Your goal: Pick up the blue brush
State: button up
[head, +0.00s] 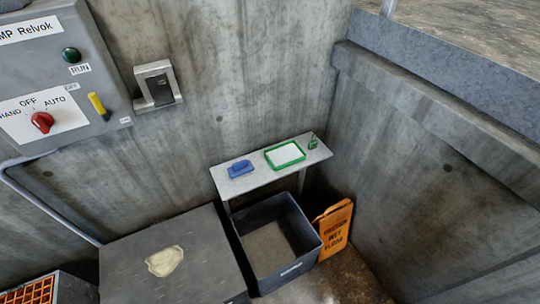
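The blue brush (240,168) lies near the left end of a narrow grey shelf table (259,176) against the concrete wall. It looks like a low blue block with a raised top. It is apart from the green-rimmed tray to its right. My gripper does not show in the head view.
A green-rimmed white tray (285,154) and a small green item (313,143) share the shelf. Below stand a dark open bin (314,243), an orange folded floor sign (337,228) and a dark box (131,263). A control panel (60,100) hangs at left.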

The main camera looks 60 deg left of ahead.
aim_at(241, 170)
jog(key=i, duration=0.4)
jog(key=u, duration=2.7)
jog(key=i, duration=0.5)
jog(key=u, duration=0.05)
